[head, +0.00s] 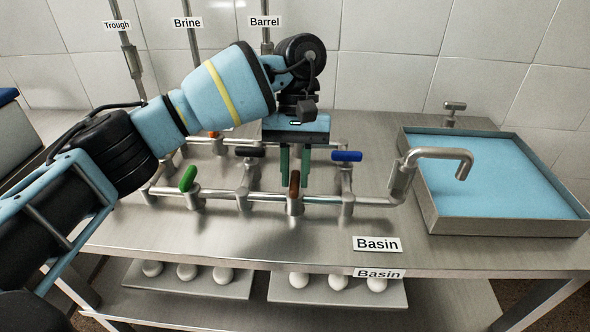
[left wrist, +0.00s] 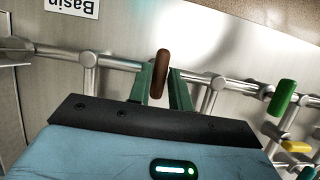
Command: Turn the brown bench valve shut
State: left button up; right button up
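The brown valve handle (head: 294,184) sits on the front pipe of the bench, lying across that pipe. In the left wrist view the brown handle (left wrist: 162,73) appears upright in the picture, between my two green fingertips. My left gripper (head: 295,168) points down just behind the handle in the head view, with its fingers apart. In the left wrist view the left gripper (left wrist: 163,88) is open around the handle's near part; I cannot tell whether either finger touches it. My right gripper is in neither view.
Green (head: 188,179), blue (head: 346,156), black (head: 249,152) and orange (head: 214,135) handles sit on the surrounding pipes. A spout (head: 440,154) bends toward the blue-filled basin (head: 431,204) at right. The bench front by the Basin label (head: 377,244) is clear.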

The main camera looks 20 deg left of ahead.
aim_at(296, 169)
pick_arm(q)
jog(key=o, duration=0.3)
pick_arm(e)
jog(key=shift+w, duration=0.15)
pick_arm(q)
jog(key=p+v, duration=0.1)
jog(key=v, duration=0.4)
jog(key=shift+w+r, duration=0.1)
jog(key=shift+r, duration=0.3)
jog(key=shift+v, duration=1)
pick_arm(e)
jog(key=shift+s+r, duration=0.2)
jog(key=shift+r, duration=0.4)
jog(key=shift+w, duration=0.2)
